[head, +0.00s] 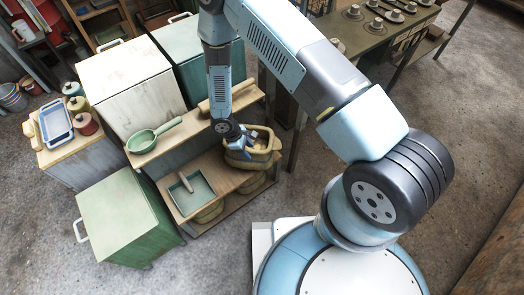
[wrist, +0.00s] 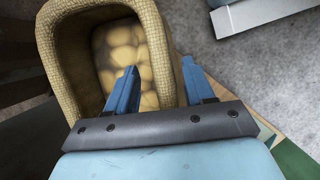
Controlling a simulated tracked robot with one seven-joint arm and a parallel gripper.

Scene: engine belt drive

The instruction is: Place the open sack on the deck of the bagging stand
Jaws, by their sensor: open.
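The open sack (head: 264,147) is tan and woven, with a thick rim. In the head view it appears to be at the right end of the wooden deck (head: 225,172) of the bagging stand; its contact there is partly hidden. In the wrist view the sack (wrist: 62,60) gapes open, with rounded yellow-brown contents inside. My gripper (wrist: 158,63) is open, its blue fingers spread. The left finger is over the opening and the right finger is at the outer side of the right wall. The gripper also shows at the sack's left side in the head view (head: 236,144).
A square tray (head: 190,194) with a scoop lies on the deck's left part. More sacks (head: 211,211) sit below. A green cabinet (head: 120,215) and a white cabinet (head: 128,88) stand at the left.

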